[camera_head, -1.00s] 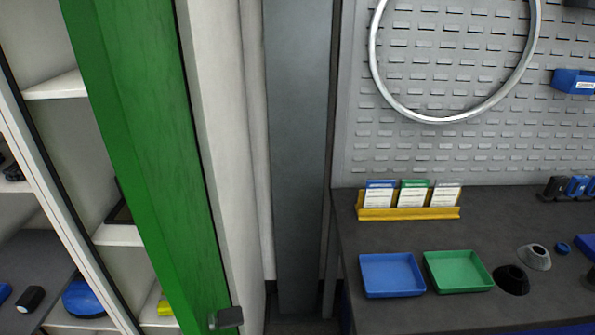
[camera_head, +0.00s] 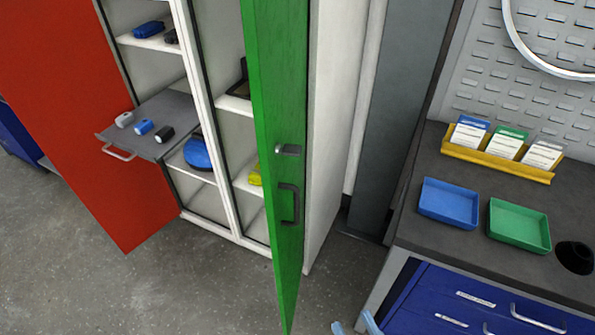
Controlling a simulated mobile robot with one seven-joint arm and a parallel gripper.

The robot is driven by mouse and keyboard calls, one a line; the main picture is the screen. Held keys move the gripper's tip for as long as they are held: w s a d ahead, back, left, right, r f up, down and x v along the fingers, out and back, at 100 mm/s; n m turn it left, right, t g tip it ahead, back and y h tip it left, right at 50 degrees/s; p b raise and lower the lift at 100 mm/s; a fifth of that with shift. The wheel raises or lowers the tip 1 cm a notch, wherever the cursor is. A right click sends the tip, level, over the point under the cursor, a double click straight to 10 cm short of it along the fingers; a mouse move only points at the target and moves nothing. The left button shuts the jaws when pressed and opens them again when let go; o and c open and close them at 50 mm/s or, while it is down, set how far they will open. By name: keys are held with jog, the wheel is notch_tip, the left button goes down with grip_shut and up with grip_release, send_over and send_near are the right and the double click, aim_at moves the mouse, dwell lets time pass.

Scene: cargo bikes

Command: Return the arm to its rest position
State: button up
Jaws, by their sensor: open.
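Two pale blue tips at the bottom edge look like the fingertips of my gripper (camera_head: 356,324). They are apart, with nothing seen between them. The rest of my gripper and my arm are out of view, so the arm's pose cannot be told. The tips show in front of the floor, left of the blue drawer unit (camera_head: 455,300).
A cabinet stands with its green door (camera_head: 278,130) and red door (camera_head: 85,110) open. A grey pull-out shelf (camera_head: 165,108) holds small items. The workbench (camera_head: 425,165) at right carries a blue tray (camera_head: 448,203) and a green tray (camera_head: 519,226). Floor (camera_head: 190,280) in front is clear.

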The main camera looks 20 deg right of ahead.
jog(key=w+a+r+m+t+h, duration=0.1)
jog(key=w+a+r+t, duration=0.1)
jog(key=w+a+r, duration=0.5)
jog(key=w+a+r+m+t+h, duration=0.1)
jog(key=w+a+r+m+t, duration=0.15)
jog(key=w+r, duration=0.9)
jog(key=s+a+r+n+t, duration=0.1)
jog(key=s+a+r+t, duration=0.1)
jog(key=r, duration=1.4)
jog(key=s+a+r+n+t+y, duration=0.1)
jog(key=s+a+r+n+t, duration=0.1)
jog(key=r, duration=1.4)
jog(key=shift+s+a+r, duration=0.4)
jog(key=shift+s+a, duration=0.05)
jog(key=shift+s, duration=0.6)
